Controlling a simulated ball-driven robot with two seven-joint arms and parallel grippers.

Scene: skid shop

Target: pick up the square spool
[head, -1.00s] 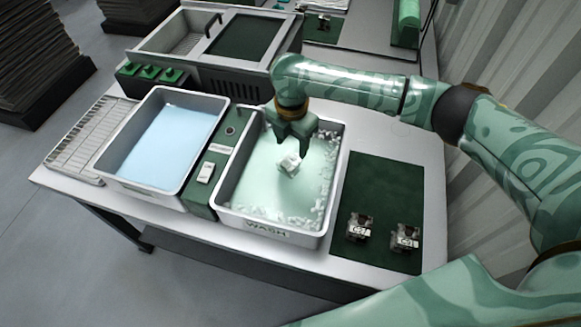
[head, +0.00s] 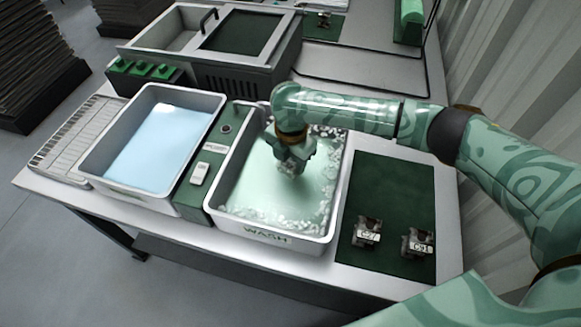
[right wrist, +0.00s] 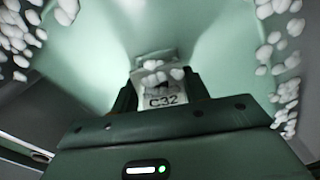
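The part I take for the square spool (right wrist: 160,82) is a small grey metal block with a white tag reading C32 and white foam on top. It sits in the foamy wash basin (head: 270,238). My right gripper (head: 292,165) is down in the basin over it and mostly hides it in the head view. In the right wrist view the dark fingers of my right gripper (right wrist: 160,95) stand on either side of the block. I cannot tell whether they press on it. My left gripper is not in view.
A tray of blue liquid (head: 155,145) stands left of the wash basin, with a green switch panel (head: 207,165) between them. Two tagged metal parts, C27 (head: 367,232) and C91 (head: 418,243), sit on the dark green mat (head: 388,190) at the right, whose back is clear.

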